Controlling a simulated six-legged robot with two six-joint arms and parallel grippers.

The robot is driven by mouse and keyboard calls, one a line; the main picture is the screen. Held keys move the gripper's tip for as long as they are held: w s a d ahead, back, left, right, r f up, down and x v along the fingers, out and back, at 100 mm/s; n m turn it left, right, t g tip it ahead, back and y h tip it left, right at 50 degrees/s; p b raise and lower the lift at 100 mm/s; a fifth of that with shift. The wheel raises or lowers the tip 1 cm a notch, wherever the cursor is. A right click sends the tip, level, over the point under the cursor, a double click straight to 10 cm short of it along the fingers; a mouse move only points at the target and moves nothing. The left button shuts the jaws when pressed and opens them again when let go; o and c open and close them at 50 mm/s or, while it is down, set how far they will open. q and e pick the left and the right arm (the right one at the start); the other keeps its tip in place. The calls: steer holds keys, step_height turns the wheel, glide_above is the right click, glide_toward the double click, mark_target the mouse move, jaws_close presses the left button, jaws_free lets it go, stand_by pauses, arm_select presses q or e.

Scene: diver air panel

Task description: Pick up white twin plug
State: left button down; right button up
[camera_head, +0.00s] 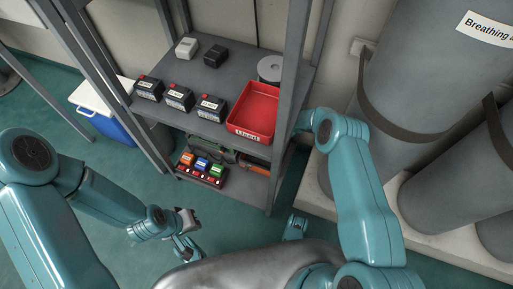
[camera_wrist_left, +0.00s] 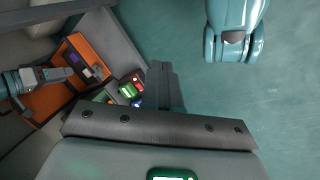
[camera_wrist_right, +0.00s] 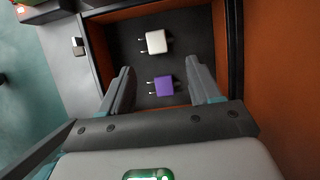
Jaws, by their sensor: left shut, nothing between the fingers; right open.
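In the right wrist view, a white twin plug (camera_wrist_right: 156,41) with two pins pointing left lies on the dark floor of an orange-walled bin (camera_wrist_right: 150,13). A purple twin plug (camera_wrist_right: 163,86) lies nearer. My right gripper (camera_wrist_right: 158,70) is open and empty, its fingers to either side of the purple plug in the picture, with the white plug beyond the fingertips. The orange bin also shows in the left wrist view (camera_wrist_left: 45,101).
The bin stands inside a grey shelf rack (camera_head: 225,130). On the lower shelf is a rack of orange, blue and green blocks (camera_head: 202,166). Above are a red tray (camera_head: 254,108) and black batteries (camera_head: 180,97). Large grey cylinders (camera_head: 425,70) stand right.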

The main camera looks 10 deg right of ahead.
steer(key=b+x, duration=0.1)
steer(key=x, duration=0.1)
steer(key=b+x, duration=0.1)
steer(key=x, duration=0.1)
steer(key=b+x, duration=0.1)
steer(key=x, duration=0.1)
steer(key=shift+s+d+f+b, duration=0.1)
steer(key=shift+s+d+b, duration=0.05)
steer(key=shift+s+b, duration=0.25)
steer(key=shift+w+f, duration=0.15)
steer(key=shift+f, duration=0.1)
arm_select(q)
steer(key=shift+t, duration=0.7)
steer(key=w+f, duration=0.2)
steer(key=f, duration=0.1)
steer(key=w+f, duration=0.1)
steer(key=shift+w+a+f, duration=0.1)
steer(key=shift+a+f, duration=0.15)
steer(key=shift+a, duration=0.05)
arm_select(e)
steer(key=shift+r, duration=0.1)
steer(key=c, duration=0.9)
steer(key=shift+o, duration=0.2)
arm_select(q)
steer(key=shift+s+r, duration=0.1)
steer(key=shift+s, duration=0.1)
